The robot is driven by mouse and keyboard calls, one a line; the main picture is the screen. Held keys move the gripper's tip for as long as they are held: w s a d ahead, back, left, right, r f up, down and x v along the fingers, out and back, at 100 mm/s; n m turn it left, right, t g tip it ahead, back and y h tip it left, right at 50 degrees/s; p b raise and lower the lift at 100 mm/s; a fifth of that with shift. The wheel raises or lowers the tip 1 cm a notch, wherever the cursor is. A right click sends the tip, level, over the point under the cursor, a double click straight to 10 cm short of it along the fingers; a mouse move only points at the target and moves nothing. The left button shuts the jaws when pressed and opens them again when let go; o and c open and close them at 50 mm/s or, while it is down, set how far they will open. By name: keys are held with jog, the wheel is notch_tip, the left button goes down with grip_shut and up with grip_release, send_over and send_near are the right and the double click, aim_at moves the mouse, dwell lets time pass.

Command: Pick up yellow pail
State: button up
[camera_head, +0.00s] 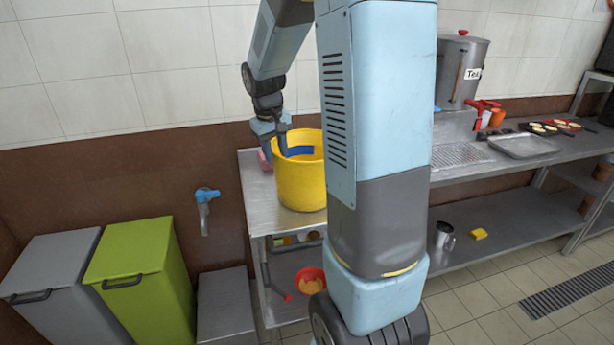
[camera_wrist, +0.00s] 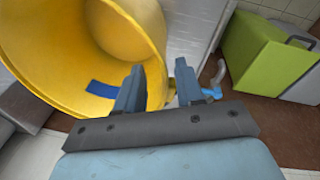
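The yellow pail (camera_head: 302,187) stands upright on the metal table, partly hidden behind my column. It has a blue patch near its rim. In the wrist view the pail (camera_wrist: 60,62) fills the upper left and its open mouth shows. My gripper (camera_head: 278,153) is at the pail's left rim. In the wrist view the two fingers of my gripper (camera_wrist: 160,82) are apart, with one finger over the pail's inside and the other outside it. The rim appears to run between them, and I see no finger closed on it.
The metal table (camera_head: 257,212) has a lower shelf with a red bowl (camera_head: 310,281). A green bin (camera_head: 139,262) and a grey bin (camera_head: 62,290) stand to the left. A tea urn (camera_head: 461,70) and a metal tray (camera_head: 523,146) are on the counter at right.

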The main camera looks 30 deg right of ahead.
aim_at(277, 163)
jog(key=shift+d+f, duration=0.2)
jog(key=shift+f, duration=1.4)
jog(key=shift+c, duration=0.5)
grip_shut()
